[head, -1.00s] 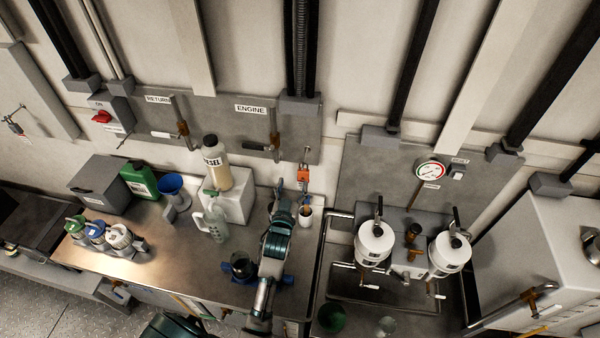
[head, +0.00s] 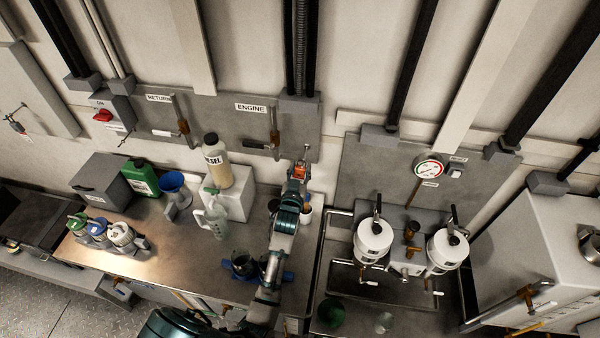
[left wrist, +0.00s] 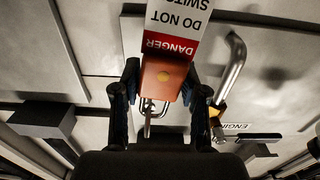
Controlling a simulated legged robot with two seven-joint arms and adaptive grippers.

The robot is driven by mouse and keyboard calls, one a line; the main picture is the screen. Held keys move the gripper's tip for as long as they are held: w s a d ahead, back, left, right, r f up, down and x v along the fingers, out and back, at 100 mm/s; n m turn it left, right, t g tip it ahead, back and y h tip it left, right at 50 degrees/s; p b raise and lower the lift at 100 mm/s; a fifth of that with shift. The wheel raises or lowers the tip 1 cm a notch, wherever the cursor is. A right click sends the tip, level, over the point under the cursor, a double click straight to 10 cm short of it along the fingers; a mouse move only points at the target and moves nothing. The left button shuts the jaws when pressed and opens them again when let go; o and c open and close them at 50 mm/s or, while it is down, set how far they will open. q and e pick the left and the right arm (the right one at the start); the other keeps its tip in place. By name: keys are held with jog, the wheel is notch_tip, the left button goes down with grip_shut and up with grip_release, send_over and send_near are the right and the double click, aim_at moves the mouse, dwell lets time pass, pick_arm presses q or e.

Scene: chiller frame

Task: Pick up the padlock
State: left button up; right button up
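The orange-red padlock (head: 299,172) hangs by the wall panel below the ENGINE label, at the upper end of my left arm in the head view. In the left wrist view the padlock (left wrist: 162,78) lies between the two dark fingers, with a metal shackle or ring below it. A red and white DANGER tag (left wrist: 175,28) shows behind it, upside down. A small gap shows at the left finger; contact at the right finger cannot be told. My right gripper is not in view.
A bronze valve handle (head: 275,135) is on the panel just left of the padlock. A white cup (head: 304,214) stands below, partly hidden by my arm. Filter canisters (head: 374,242) stand right.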

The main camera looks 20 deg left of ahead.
pick_arm(q)
jog(key=shift+d, duration=0.15)
jog(key=c, duration=0.4)
jog(key=shift+d, duration=0.3)
grip_shut()
jog(key=shift+w+d+r, duration=0.1)
jog(key=shift+d+r, duration=0.1)
jog(key=shift+d, duration=0.25)
jog(key=shift+a+r, duration=0.45)
jog(key=shift+r, duration=0.3)
jog(key=b+v, duration=0.2)
jog(key=v, duration=1.6)
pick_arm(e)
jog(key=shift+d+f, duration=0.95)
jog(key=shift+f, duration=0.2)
